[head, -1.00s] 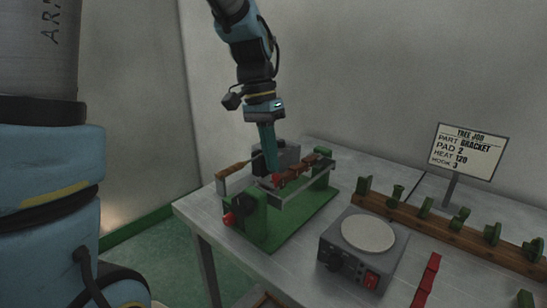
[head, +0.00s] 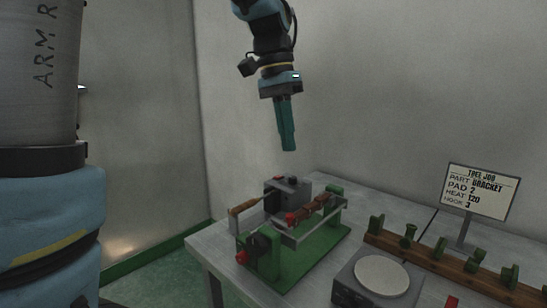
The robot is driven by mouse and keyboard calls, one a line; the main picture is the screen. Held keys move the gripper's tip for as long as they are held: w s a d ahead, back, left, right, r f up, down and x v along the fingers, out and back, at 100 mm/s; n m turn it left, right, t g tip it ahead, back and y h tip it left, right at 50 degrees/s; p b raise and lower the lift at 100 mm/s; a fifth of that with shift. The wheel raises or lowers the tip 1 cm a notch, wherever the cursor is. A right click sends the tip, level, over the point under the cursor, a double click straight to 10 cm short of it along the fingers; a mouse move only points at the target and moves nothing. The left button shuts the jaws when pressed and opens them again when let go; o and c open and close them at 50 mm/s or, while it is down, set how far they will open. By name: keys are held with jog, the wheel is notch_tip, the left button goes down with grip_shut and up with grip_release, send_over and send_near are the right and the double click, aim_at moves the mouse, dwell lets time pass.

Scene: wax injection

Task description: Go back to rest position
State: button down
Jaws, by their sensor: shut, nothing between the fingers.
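My gripper (head: 288,148) hangs in the air in the head view, fingers pointing down. Its long teal fingers are together and hold nothing. It is above and apart from the green fixture (head: 310,255), which stands on the table's left part. The fixture carries a brown and red part on its rail (head: 318,212). A tool with a wooden handle (head: 243,208) rests at its left side, beside a small grey box (head: 290,192).
A grey unit with a round pale plate (head: 382,275) stands at the front of the table. A wooden rack (head: 445,265) with several green pieces runs to the right. A job sign (head: 480,190) stands behind the rack. The air around my gripper is clear.

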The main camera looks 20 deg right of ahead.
jog(key=w+a+f+n+t, duration=0.1)
jog(key=w+a+f+n, duration=0.15)
jog(key=a+f, duration=0.45)
jog(key=w+a+f+n+t, duration=0.1)
jog(key=w+a+f+n, duration=0.1)
jog(key=a+f+n, duration=0.45)
jog(key=s+a+f+n, duration=0.1)
jog(key=s+a+f, duration=0.1)
jog(key=a, duration=0.4)
jog(key=s+a+f+n+t+y, duration=0.1)
jog(key=s+a+f, duration=0.1)
jog(key=a, duration=0.5)
jog(key=shift+a+f+t, duration=0.3)
jog(key=shift+f, duration=0.6)
